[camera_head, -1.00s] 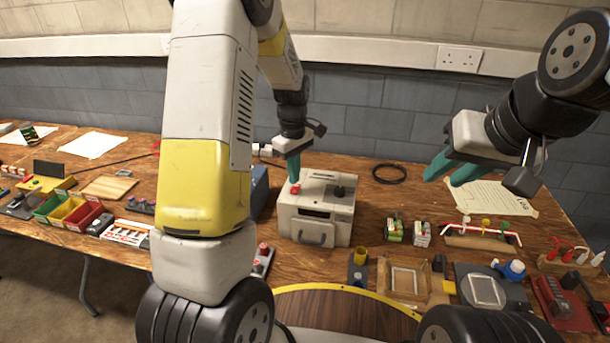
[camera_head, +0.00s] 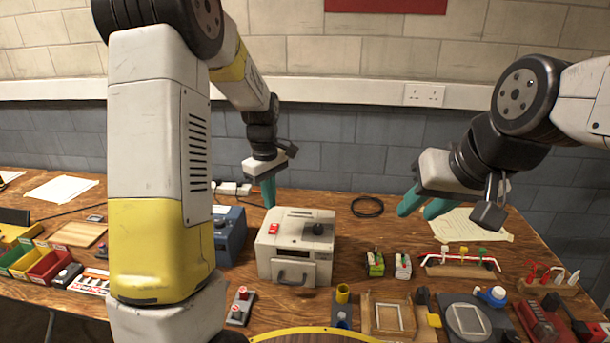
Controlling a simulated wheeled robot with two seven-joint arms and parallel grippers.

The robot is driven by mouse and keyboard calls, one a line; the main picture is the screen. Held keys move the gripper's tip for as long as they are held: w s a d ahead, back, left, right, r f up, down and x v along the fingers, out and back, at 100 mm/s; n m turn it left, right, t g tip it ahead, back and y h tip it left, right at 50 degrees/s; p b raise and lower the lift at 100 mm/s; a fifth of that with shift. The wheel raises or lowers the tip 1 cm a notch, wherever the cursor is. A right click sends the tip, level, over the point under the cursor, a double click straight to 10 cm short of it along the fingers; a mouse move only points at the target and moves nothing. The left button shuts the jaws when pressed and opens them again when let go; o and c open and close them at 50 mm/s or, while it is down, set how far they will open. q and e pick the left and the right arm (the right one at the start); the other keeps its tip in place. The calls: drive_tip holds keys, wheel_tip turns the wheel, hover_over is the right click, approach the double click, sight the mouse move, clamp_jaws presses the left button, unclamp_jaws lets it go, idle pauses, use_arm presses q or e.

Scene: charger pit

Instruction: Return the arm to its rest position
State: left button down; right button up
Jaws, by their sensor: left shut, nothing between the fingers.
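My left gripper (camera_head: 268,192) hangs pointing down just above and behind the left part of the white box-shaped charger (camera_head: 296,247). Its teal fingers are shut with nothing between them and look apart from the box. The box has a red switch (camera_head: 274,228) and a black knob (camera_head: 318,229) on top, and a handle on its front. My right gripper (camera_head: 422,208) is in the air on the right, above the table's back part. Its two teal fingers are apart, with nothing seen between them.
A blue box (camera_head: 228,237) stands left of the white one. Battery packs (camera_head: 375,263), a wooden frame (camera_head: 392,317) and a wire rack (camera_head: 460,264) lie on the right of the wooden table. A black cable coil (camera_head: 367,207) and paper (camera_head: 458,226) lie behind. Coloured bins (camera_head: 47,266) are far left.

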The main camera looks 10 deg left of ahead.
use_arm(q)
drive_tip(key=s+r+m+t+h, duration=0.1)
drive_tip(key=s+r+m+t, duration=0.3)
drive_tip(key=s+r, duration=0.65)
drive_tip(key=s+d+r+m+t, duration=0.1)
drive_tip(key=s+r+m, duration=0.1)
drive_tip(key=s, duration=0.4)
drive_tip(key=s+d+r+m+h, duration=0.1)
drive_tip(key=s+r+m, duration=0.2)
drive_tip(key=s+m, duration=0.2)
drive_tip(key=shift+s+t, duration=0.4)
drive_tip(key=shift+s, duration=0.45)
